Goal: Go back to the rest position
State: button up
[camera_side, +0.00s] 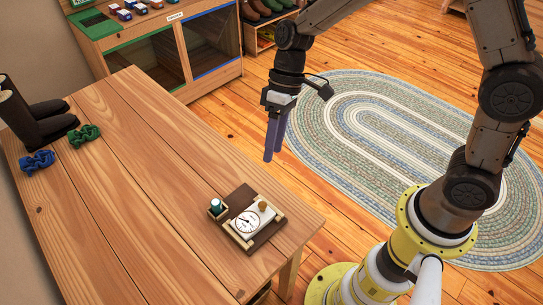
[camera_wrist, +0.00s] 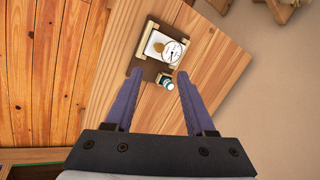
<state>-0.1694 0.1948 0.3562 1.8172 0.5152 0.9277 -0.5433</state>
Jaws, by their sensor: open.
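My gripper (camera_side: 272,142) hangs in the air beyond the table's far right edge, over the floor side, with its purple fingers pointing down. In the wrist view my gripper (camera_wrist: 158,90) has its two fingers spread apart with nothing held between them. The wooden table (camera_side: 130,190) carries a dark wooden stand (camera_side: 262,236) with a white-faced dial (camera_side: 246,222) near its right end. The dial also shows in the wrist view (camera_wrist: 172,51), beyond the fingertips. A small teal-topped bottle (camera_side: 215,204) sits in a holder at the stand's left side.
Blue (camera_side: 37,161) and green (camera_side: 85,135) scrunched items lie at the table's left end, beside dark boots (camera_side: 35,115). A wooden cabinet (camera_side: 170,60) stands behind, with small toy cars on top. An oval braided rug (camera_side: 350,110) covers the floor. The table's middle is clear.

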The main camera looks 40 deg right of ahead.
jog(key=shift+r, duration=0.1)
jog(key=s+d+r+t, duration=0.2)
jog(key=d+r, duration=0.1)
jog(key=r, duration=0.4)
jog(key=s+d+r+t, duration=0.3)
jog(key=r, duration=0.4)
jog(key=s+d+m+t+h, duration=0.2)
jog(key=s+d+m+h, duration=0.2)
jog(key=s+d, duration=0.4)
jog(key=s, duration=0.5)
jog(key=shift+d+f, duration=0.25)
jog(key=shift+d, duration=0.15)
